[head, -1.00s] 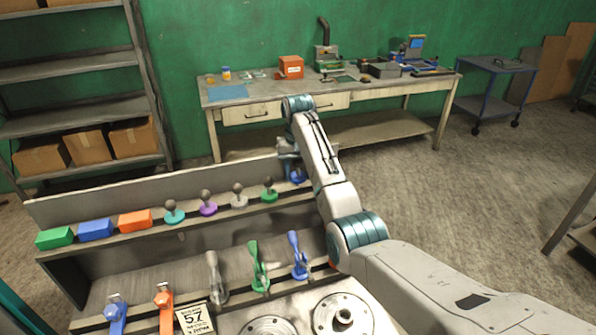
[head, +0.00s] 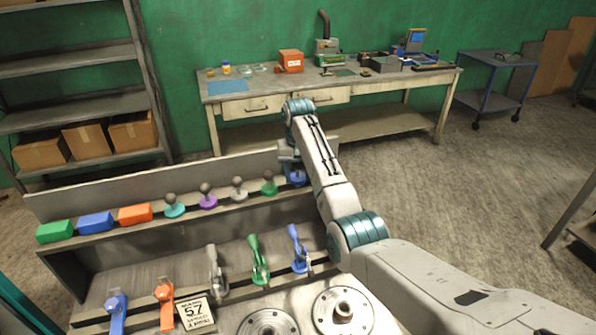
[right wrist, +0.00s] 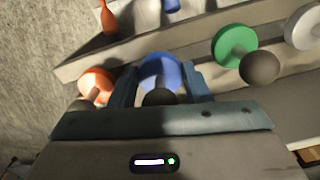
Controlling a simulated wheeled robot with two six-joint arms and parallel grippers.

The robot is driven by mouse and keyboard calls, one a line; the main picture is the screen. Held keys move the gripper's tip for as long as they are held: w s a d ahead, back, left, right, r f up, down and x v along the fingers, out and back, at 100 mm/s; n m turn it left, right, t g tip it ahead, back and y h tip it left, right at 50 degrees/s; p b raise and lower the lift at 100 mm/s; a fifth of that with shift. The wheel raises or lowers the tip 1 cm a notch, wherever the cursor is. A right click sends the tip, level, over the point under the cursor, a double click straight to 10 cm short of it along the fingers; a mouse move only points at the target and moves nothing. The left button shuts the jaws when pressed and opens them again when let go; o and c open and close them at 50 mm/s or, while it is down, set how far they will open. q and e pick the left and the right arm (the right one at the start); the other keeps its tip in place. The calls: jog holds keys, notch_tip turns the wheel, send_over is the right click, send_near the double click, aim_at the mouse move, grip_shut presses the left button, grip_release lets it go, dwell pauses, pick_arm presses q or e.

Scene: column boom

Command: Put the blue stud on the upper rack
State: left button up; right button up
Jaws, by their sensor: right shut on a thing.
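The blue stud (head: 297,178) has a blue disc and a dark ball knob. My right gripper (head: 291,160) is shut on it at the right end of the upper rack (head: 150,231). In the right wrist view, the blue stud (right wrist: 160,72) sits between the two fingers of the right gripper (right wrist: 160,88). It is in line with the other studs; I cannot tell whether its disc touches the rack. A green stud (head: 269,184) is to its left, and an orange stud (right wrist: 97,84) is on its other side. My left gripper is out of view.
White, purple (head: 208,201) and teal studs and three coloured blocks (head: 96,224) fill the rest of the upper rack. Several toggle clamps (head: 259,262) stand on the lower level, beside two metal flanges (head: 344,309). A workbench (head: 215,93) stands behind. Open floor lies right.

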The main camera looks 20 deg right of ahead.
jog(key=shift+f, duration=0.85)
jog(key=o, duration=0.7)
jog(key=shift+r, duration=0.1)
jog(key=shift+r, duration=3.7)
jog(key=shift+o, duration=0.5)
jog(key=o, duration=0.5)
